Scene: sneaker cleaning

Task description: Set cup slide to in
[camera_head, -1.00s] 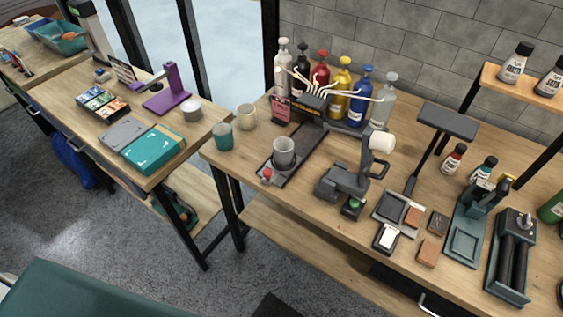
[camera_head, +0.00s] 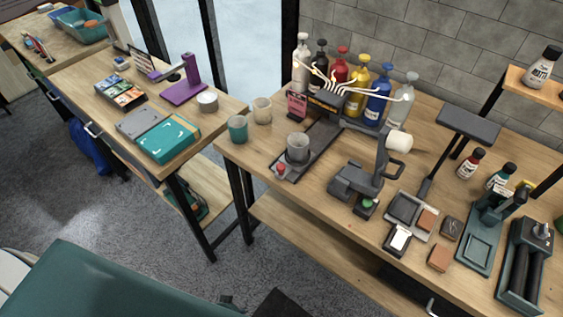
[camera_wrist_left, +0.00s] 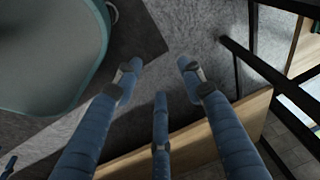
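The cup slide (camera_head: 316,142) is a dark flat track on the wooden workbench. It runs from a red knob (camera_head: 281,169) at its near end towards the dispenser head (camera_head: 327,99) with white tubes. A grey cup (camera_head: 297,148) stands upright near the knob end, out from under the tubes. My left gripper (camera_wrist_left: 160,75) shows in the left wrist view with its blue-grey fingers spread, empty, over the floor beside a wooden shelf. It is apart from the slide. My right gripper does not show.
Coloured bottles (camera_head: 359,90) stand behind the dispenser. A teal cup (camera_head: 238,128) and a beige cup (camera_head: 262,110) stand left of the slide. A dark grey jointed device (camera_head: 358,181) stands to its right. A green-topped piece (camera_head: 120,280) fills the lower left foreground.

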